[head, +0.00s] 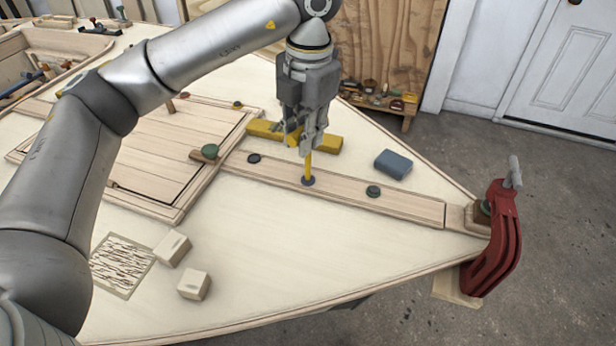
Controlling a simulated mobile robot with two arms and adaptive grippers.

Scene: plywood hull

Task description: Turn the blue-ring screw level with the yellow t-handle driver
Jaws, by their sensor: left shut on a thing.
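My left gripper (306,138) comes down from above and is shut on the yellow t-handle driver (308,166). The driver's shaft points down, close to upright. Its lower end meets the blue-ring screw (308,182) in the plank (410,206). The driver's tip hides the middle of the screw, so I cannot tell how far the screw stands up. The gripper fingers cover much of the driver's handle. My right gripper is not in view.
A dark screw (254,158) and a greenish one (373,191) sit along the same plank. A yellow bar (326,145) lies behind the driver, and a blue-grey block (393,164) to the right. A red clamp (493,238) grips the hull's tip. Two pale blocks (172,248) (194,284) lie front left.

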